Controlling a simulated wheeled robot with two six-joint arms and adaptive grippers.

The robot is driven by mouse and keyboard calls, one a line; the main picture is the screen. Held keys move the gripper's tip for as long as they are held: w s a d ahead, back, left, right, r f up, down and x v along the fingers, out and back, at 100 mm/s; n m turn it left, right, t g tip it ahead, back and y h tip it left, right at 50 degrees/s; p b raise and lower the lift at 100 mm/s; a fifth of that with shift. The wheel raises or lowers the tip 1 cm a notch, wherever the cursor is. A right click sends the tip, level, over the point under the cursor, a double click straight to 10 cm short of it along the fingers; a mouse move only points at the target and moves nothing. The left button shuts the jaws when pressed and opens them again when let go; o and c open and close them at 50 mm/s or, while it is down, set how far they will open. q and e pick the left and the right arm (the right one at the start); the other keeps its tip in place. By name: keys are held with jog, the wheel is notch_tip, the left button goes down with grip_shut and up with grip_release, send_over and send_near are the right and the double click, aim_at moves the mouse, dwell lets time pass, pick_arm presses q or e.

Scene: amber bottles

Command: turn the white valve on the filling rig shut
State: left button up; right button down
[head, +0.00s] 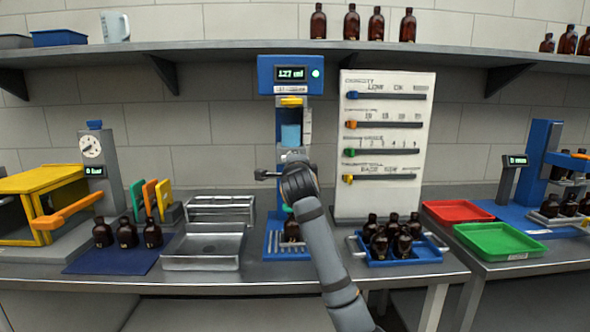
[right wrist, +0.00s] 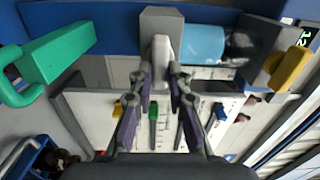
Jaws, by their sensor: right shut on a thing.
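The filling rig (head: 266,75) is a blue stand at the back of the bench. Its display reads about 127 ml, and a clear tube below holds blue liquid (head: 291,134). My right gripper (right wrist: 160,76) is shut on the white valve (right wrist: 161,52), with one finger on each side of its handle. The valve stands in front of a grey block, near the blue liquid. In the head view my right wrist and gripper hide most of the valve. An amber bottle (head: 291,231) stands at the rig's base, partly behind my arm. My left gripper is not in view.
A white slider board (head: 383,200) stands close to the right of the rig. A blue tray (head: 428,252) of amber bottles is in front of it. Metal trays (head: 202,262) lie left. A green handle (right wrist: 62,52) is beside the valve. A shelf (head: 220,47) runs above.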

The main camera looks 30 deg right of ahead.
jog(key=shift+m, duration=0.3)
jog(key=c, duration=1.3)
grip_release()
jog(key=v, duration=1.2)
jog(key=shift+s, duration=0.1)
